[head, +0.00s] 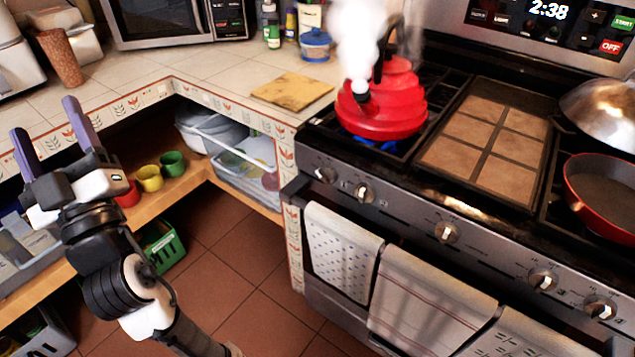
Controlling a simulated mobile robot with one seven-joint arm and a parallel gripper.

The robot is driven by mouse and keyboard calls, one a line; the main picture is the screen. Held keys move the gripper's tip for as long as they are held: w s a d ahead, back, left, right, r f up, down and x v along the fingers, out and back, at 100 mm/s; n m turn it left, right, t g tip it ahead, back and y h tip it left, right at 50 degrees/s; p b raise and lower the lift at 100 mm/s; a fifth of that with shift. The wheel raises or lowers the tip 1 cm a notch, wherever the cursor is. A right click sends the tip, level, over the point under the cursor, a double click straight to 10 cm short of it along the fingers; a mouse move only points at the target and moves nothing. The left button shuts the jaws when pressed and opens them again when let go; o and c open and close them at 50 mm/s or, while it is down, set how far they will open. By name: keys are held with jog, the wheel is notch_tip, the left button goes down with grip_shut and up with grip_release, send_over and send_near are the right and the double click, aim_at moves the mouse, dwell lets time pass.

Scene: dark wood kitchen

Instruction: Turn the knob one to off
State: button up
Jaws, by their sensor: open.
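The stove's front panel carries a row of several knobs. The leftmost knob (326,175) is at the panel's left end, and a second knob (363,192) is just right of it. The middle knob (446,232) and two more knobs (542,279) sit farther right. The picture does not show which one is called knob one.
Towels (425,305) hang from the oven handle below the knobs. A griddle (487,140) and a red pan (602,195) are on the stovetop. A counter corner and a shelf with cups (150,178) lie between my gripper and the stove.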

jog(key=w+d+f+m+t+h, duration=0.1)
jog(key=w+d+f+m+h, duration=0.25)
jog(key=w+f+h, duration=0.4)
jog(key=m+g+h+b, duration=0.2)
jog(key=m+g+h, duration=0.55)
jog(key=h, duration=1.15)
send_near(320, 177)
jog(key=p+x, duration=0.2)
jog(key=x, duration=0.7)
jog(key=c, duration=1)
jog(key=shift+o, duration=0.2)
